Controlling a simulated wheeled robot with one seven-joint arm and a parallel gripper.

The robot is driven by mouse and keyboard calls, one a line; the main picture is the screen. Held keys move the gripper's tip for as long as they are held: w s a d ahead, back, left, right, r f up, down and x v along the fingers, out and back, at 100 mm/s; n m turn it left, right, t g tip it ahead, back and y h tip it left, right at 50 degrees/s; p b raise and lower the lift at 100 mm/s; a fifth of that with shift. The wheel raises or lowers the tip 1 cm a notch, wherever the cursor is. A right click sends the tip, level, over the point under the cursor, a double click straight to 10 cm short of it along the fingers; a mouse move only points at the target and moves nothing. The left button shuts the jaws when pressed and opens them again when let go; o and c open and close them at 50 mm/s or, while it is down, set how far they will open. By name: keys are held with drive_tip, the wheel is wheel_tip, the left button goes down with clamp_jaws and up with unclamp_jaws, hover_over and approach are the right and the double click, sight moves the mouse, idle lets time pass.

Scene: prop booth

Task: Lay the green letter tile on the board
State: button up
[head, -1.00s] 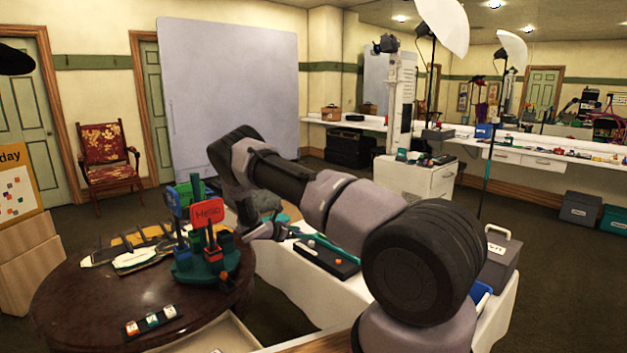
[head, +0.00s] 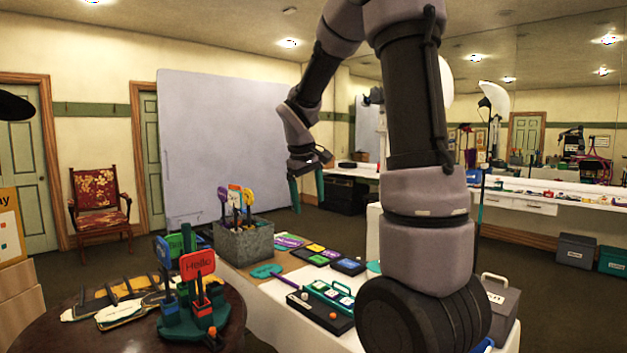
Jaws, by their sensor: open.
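My gripper (head: 309,205) is raised above the far part of the white table, with its two teal fingers apart and nothing visible between them. Below it on the table lie flat dark panels with coloured pieces: a purple one (head: 291,241), one with yellow and green (head: 317,252), and one with blue (head: 348,265). A brown flat surface (head: 284,260) lies beside them. A green holder (head: 332,293) with pale square pieces is nearer. I cannot tell which piece is the green letter tile, or which flat surface is the board.
A grey bin (head: 243,243) with coloured paddles stands at the table's left. A black panel (head: 318,314) with small balls lies in front. On the dark round table (head: 80,335), a green stand (head: 190,320) holds a red "Hello" sign (head: 197,264). The air around my gripper looks clear.

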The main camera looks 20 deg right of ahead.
drive_tip(key=s+a+r+m+t+y, duration=0.1)
drive_tip(key=s+a+r+m, duration=0.1)
drive_tip(key=s, duration=0.5)
drive_tip(key=s+a+r+m+t+y, duration=0.2)
drive_tip(key=s+a+r, duration=0.1)
drive_tip(key=s, duration=0.4)
drive_tip(key=s+a+r+m+t+y, duration=0.1)
drive_tip(key=s+a+r+m, duration=0.2)
drive_tip(key=s, duration=0.4)
drive_tip(key=shift+s+r+t+y, duration=0.3)
